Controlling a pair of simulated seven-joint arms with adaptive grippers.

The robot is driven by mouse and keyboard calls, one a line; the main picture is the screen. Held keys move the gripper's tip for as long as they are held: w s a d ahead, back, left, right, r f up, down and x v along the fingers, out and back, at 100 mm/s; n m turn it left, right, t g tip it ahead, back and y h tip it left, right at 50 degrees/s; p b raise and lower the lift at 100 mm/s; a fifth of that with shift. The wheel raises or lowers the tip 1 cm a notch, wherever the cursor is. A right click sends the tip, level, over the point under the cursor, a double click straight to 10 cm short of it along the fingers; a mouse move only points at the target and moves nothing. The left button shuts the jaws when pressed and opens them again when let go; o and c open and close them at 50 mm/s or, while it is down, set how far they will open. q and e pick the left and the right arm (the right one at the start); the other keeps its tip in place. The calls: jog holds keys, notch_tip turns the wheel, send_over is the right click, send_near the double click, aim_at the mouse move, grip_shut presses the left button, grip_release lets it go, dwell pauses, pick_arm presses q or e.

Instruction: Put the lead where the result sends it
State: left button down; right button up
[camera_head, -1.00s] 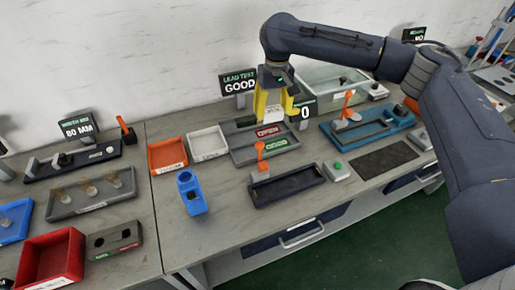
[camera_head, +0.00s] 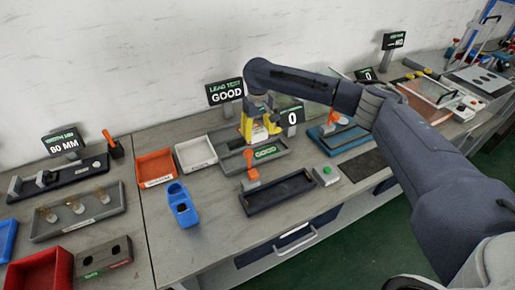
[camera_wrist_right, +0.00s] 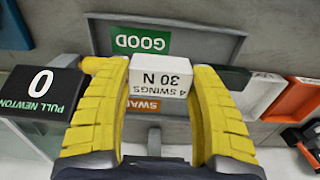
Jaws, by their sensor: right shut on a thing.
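My right gripper (camera_head: 255,130) is over the grey sorting tray (camera_head: 283,163). Its yellow fingers (camera_wrist_right: 160,95) are shut on a white block (camera_wrist_right: 160,82) marked "4 SWINGS 30 N". The block hangs over the tray, which also shows in the wrist view (camera_wrist_right: 200,43). A green GOOD label (camera_head: 265,152) lies on the tray's near side. An orange label reading SWAP (camera_wrist_right: 145,104) is partly hidden behind the block. The result screen (camera_head: 224,92) reads LEAD TEST GOOD. I cannot make out a cable on the block. My left gripper is out of view.
The pull display (camera_head: 291,117), showing 0, stands just right of my gripper. An orange bin (camera_head: 155,181) and a white bin (camera_head: 181,167) are left of the tray. A blue holder (camera_head: 181,213) and a dark tray (camera_head: 248,205) sit nearer the front.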

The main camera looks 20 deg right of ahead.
aim_at(258, 131)
jog(key=shift+f, duration=4.3)
jog(key=shift+f, duration=0.2)
jog(key=o, duration=1.2)
jog(key=shift+c, duration=0.2)
jog(key=shift+r, duration=0.2)
notch_tip(258, 131, up, 12)
